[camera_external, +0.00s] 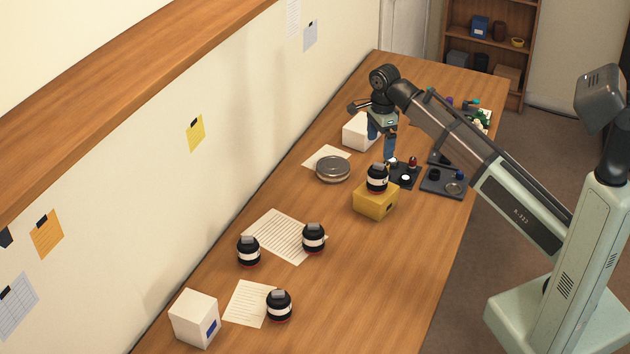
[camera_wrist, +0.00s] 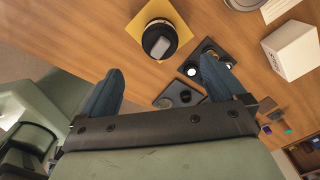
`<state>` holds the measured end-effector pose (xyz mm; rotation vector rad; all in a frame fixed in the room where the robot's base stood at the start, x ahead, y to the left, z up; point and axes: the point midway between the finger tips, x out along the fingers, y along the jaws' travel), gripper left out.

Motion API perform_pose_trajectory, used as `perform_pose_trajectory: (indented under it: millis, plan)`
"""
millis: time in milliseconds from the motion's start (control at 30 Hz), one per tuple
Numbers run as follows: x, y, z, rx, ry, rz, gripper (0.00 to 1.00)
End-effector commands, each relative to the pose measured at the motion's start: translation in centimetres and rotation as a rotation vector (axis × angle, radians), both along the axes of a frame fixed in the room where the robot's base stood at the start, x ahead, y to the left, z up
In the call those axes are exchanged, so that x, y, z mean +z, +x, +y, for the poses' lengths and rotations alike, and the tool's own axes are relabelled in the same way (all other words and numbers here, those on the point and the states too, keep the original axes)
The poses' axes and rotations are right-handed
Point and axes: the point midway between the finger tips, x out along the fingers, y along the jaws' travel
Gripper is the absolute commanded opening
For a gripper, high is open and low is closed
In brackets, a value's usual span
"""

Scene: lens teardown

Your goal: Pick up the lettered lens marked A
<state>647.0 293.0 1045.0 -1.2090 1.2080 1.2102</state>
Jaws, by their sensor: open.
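Several black lenses with white bands and red lower rims stand on the table. One lens (camera_external: 377,179) is on top of a yellow box (camera_external: 375,203); it also shows in the wrist view (camera_wrist: 160,40), upper middle. Other lenses stand nearer the camera: one at left (camera_external: 248,251), one to its right (camera_external: 313,238) and one in front (camera_external: 279,305). I cannot read letters on any of them. My gripper (camera_external: 382,148) has blue fingers, open and empty, beyond the yellow box. In the wrist view its fingers (camera_wrist: 161,68) are spread below the boxed lens, apart from it.
A round metal dish (camera_external: 333,169) and a white box (camera_external: 357,131) are near my gripper. Dark trays with small parts (camera_external: 444,183) lie at the right edge. Another white box (camera_external: 194,318) stands at the front. Papers (camera_external: 270,230) lie under or beside lenses. The right front table is clear.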

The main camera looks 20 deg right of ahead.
Motion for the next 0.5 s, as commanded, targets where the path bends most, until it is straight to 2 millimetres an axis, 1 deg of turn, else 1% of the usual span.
perform_pose_trajectory:
  millis: [167,267,367,467,500]
  plan:
    - [0.0,-0.1,0.2,0.003,0.000,0.000,0.97]
    - [0.0,-0.6,1.2,0.021,0.000,0.000,0.97]
    - [-0.3,-1.9,3.6,0.061,-0.002,0.004,0.97]
    - [-0.9,-3.7,7.0,0.119,-0.007,0.013,0.97]
    - [-1.2,-4.5,8.5,0.144,-0.010,0.018,0.97]
